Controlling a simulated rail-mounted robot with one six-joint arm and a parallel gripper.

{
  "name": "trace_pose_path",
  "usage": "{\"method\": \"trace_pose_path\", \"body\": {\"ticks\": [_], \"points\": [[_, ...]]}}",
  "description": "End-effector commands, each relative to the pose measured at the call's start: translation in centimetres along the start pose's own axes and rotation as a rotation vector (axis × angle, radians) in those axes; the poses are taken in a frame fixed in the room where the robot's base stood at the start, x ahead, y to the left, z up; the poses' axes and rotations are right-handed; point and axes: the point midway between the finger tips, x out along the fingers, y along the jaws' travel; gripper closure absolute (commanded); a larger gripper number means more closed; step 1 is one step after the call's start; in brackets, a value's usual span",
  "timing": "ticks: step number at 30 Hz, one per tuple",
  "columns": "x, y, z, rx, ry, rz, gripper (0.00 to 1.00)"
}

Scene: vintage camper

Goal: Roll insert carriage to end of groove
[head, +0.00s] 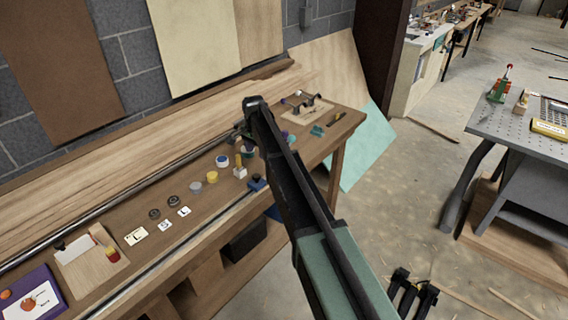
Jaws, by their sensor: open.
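I cannot surely pick out the insert carriage or its groove; they may be small or hidden behind my arm. A pale wooden board with small dark fittings (291,112) lies at the right end of the workbench (110,285). A small blue block (258,184) sits near the bench's front edge, close to my arm. My gripper (413,291) shows at the bottom right, with its dark fingers apart. It appears empty, over the floor in front of the bench and well away from the bench top.
My arm crosses the bench's right part and hides some of it. Letter tiles (137,236), paint pots (212,177) and a board with a red-capped item (88,263) lie on the bench. A grey perforated table (520,125) stands at right. The floor between is mostly clear.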

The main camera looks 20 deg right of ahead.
Motion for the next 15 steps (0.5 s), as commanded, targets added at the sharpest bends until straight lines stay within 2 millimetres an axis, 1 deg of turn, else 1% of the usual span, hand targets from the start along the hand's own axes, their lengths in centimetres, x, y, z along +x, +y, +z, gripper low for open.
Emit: {"method": "trace_pose_path", "body": {"ticks": [5, 8, 11, 15], "points": [[0.4, 0.0, 0.1, 0.011, 0.000, 0.000, 0.39], [1.6, 0.1, 0.1, 0.011, 0.000, 0.000, 0.39], [3.5, 0.0, 0.1, 0.010, 0.000, 0.000, 0.39], [7.0, 0.0, 0.1, 0.009, 0.000, 0.000, 0.39]]}}
